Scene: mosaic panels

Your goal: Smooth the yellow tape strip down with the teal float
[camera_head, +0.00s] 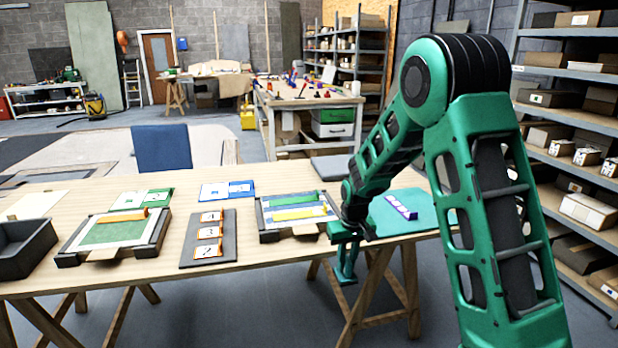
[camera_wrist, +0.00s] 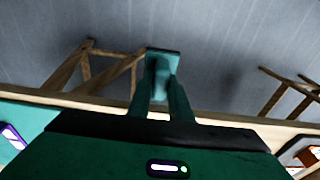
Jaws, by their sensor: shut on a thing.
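The yellow tape strip (camera_head: 300,213) lies on a panel in a dark-edged frame (camera_head: 268,236) at the middle right of the table, below a green strip (camera_head: 290,199) in the picture. My gripper (camera_head: 345,263) points down just off the table's front edge, to the right of and nearer than the frame. It is shut on the teal float (camera_wrist: 163,62), whose flat end shows beyond the fingers in the wrist view, over the grey floor. The float (camera_head: 347,279) is small and partly merged with the fingers in the head view. It is apart from the yellow strip.
A teal mat (camera_head: 425,222) with a purple-and-white block (camera_head: 400,207) lies right of the frame, partly behind my arm. A dark board with orange pieces (camera_head: 208,258), another framed panel (camera_head: 70,258) and a dark bin (camera_head: 25,255) stand left. Floor is clear in front.

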